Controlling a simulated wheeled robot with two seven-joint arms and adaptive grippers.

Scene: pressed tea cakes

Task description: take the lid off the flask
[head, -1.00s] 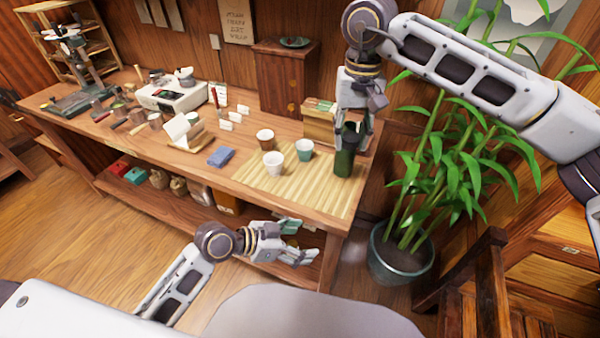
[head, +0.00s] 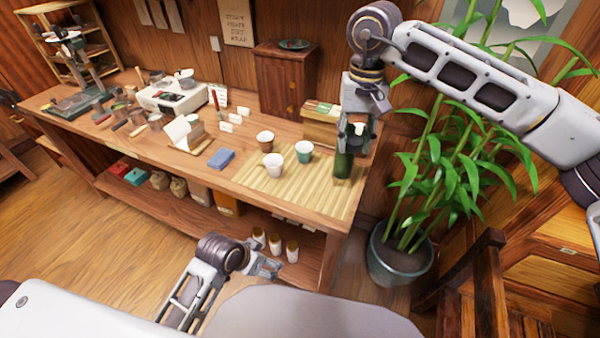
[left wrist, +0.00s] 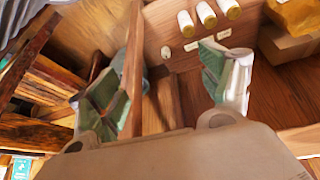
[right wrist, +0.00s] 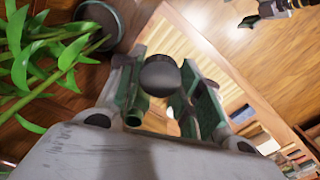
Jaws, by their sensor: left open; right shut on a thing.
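The dark green flask (head: 343,166) stands upright on the bamboo mat (head: 284,186), near the right end of the table. Its dark rounded lid (right wrist: 160,73) shows between my right gripper's fingers in the right wrist view. My right gripper (head: 357,132) comes down from above over the flask and is shut on the lid. The fingers partly hide the flask's top, and I cannot tell whether the lid and flask still touch. My left gripper (head: 270,268) is open and empty, low in front of the table. Its spread fingers (left wrist: 165,90) show in the left wrist view.
A brown cup (head: 265,138), a white cup (head: 273,165) and a green cup (head: 304,150) stand left of the flask. A box (head: 320,130) stands behind it. A potted plant (head: 400,262) is close on the right. White containers (head: 275,245) sit on the lower shelf.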

